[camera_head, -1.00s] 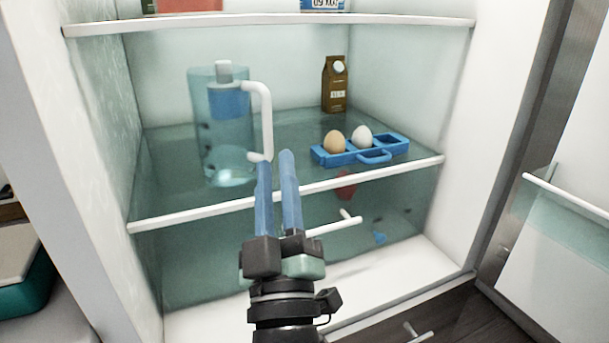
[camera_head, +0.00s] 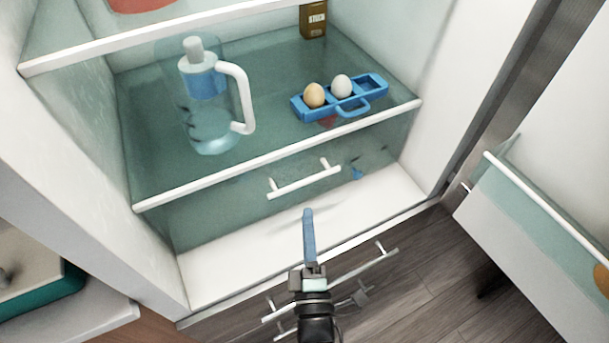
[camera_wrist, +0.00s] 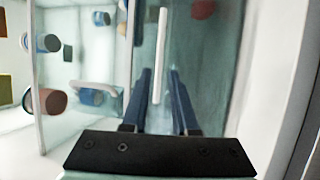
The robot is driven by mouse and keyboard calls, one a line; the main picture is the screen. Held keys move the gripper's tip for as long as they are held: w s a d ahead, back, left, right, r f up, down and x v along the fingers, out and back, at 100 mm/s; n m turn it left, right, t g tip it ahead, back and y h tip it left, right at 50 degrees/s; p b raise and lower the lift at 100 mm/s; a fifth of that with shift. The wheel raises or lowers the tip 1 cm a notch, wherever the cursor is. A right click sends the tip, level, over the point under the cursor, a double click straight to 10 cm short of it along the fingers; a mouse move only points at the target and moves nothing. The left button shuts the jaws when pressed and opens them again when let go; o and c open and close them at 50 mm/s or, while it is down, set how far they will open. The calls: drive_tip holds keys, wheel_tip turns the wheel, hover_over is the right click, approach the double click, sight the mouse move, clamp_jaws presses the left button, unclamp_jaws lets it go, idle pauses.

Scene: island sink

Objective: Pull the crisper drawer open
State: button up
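The crisper drawer (camera_head: 220,213) is the translucent greenish bin under the lower glass shelf, and it looks closed. Its white bar handle (camera_head: 304,182) runs across the front, and its front also shows in the wrist view (camera_wrist: 207,75). My gripper (camera_head: 308,212) has blue fingers seen edge-on, with the tips just below the handle in the head view. In the wrist view the two fingers (camera_wrist: 158,75) are apart, and the white handle (camera_wrist: 159,55) appears lengthwise in the gap between them. My gripper is open and empty. Whether it touches the handle cannot be told.
A water pitcher (camera_head: 212,110) and a blue egg tray (camera_head: 298,104) with two eggs stand on the shelf above. The open fridge door (camera_head: 545,265) is at right. A lower drawer's handle (camera_head: 350,272) is below. The white fridge floor (camera_head: 235,262) is clear.

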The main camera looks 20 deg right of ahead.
sight(305, 181)
drive_tip(key=x, duration=0.9)
drive_tip(key=shift+c, duration=0.2)
clamp_jaws()
idle(1.1)
